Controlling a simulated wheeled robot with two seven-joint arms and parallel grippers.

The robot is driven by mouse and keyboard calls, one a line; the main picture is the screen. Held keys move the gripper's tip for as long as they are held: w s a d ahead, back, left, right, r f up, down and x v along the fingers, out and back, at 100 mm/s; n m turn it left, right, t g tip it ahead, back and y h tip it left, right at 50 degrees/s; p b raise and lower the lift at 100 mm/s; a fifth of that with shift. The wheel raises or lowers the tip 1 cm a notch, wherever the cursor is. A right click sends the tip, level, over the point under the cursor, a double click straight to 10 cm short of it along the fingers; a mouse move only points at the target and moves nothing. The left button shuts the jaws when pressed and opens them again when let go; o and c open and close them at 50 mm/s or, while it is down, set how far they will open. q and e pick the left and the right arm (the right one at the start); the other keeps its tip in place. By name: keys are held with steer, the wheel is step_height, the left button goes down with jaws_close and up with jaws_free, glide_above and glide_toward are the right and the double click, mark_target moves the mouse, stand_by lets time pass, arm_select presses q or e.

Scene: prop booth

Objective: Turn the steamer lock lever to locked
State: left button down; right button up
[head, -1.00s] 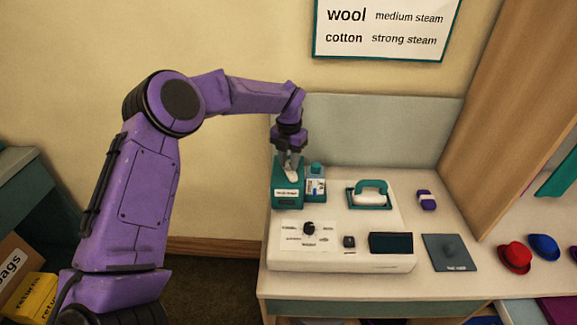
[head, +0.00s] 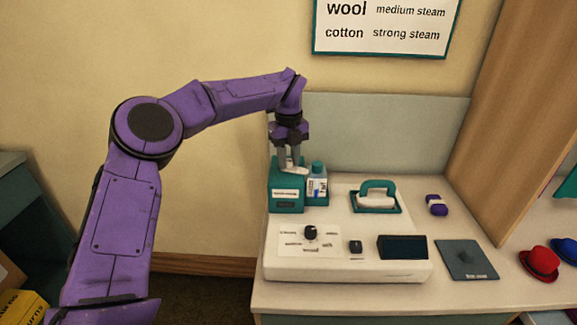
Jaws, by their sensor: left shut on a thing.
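The steamer (head: 345,271) is a white unit on the counter with a teal box (head: 286,203) at its back left. A pale lever (head: 299,170) shows on top of this box, its visible end pointing right. My left gripper (head: 289,166) reaches down from above and is shut on the lever. The fingers hide part of the lever. The label on the box front is too small to read. My right gripper is not in view.
A small bottle (head: 317,184) stands close to the box's right side. A teal-handled iron (head: 377,196) rests on the steamer, with a dial (head: 311,232) in front. A grey panel (head: 370,135) stands behind. Hats (head: 540,263) lie at the right.

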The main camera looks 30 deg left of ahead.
arm_select(q)
steer(key=shift+a+f+n+b, duration=0.1)
steer(key=shift+n+b, duration=1.25)
steer(key=shift+n, duration=0.45)
steer(key=c, duration=1.2)
jaws_free()
steer(key=o, duration=0.4)
steer(key=shift+a, duration=0.15)
steer(key=shift+c, duration=0.2)
steer(key=shift+r, duration=0.4)
step_height(320, 180, up, 10)
steer(key=p, duration=0.1)
steer(key=shift+f+p, duration=0.15)
steer(key=shift+p, duration=0.25)
